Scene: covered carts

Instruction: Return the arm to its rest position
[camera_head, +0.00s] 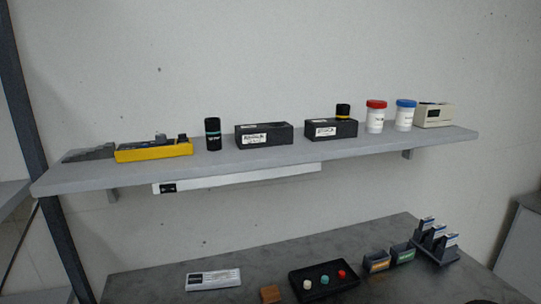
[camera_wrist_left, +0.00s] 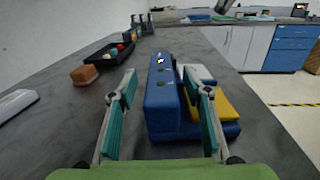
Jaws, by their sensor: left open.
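My left gripper (camera_wrist_left: 158,74) shows in the left wrist view with its two teal-padded fingers spread apart. It is open and holds nothing. A blue object with a yellow and white part (camera_wrist_left: 162,105) lies on the grey table ahead of it, partly hidden by the right-hand finger. I cannot tell how far the fingers are from it. Neither gripper shows in the head view, and my right gripper is in no view.
The grey table (camera_head: 250,265) holds a black tray (camera_head: 315,292) with several coloured pieces, a brown block (camera_head: 270,294), a white box (camera_head: 213,280) and a holder (camera_head: 440,252). A loaded wall shelf (camera_head: 215,168) hangs above. Blue drawers (camera_wrist_left: 290,45) stand beyond the table.

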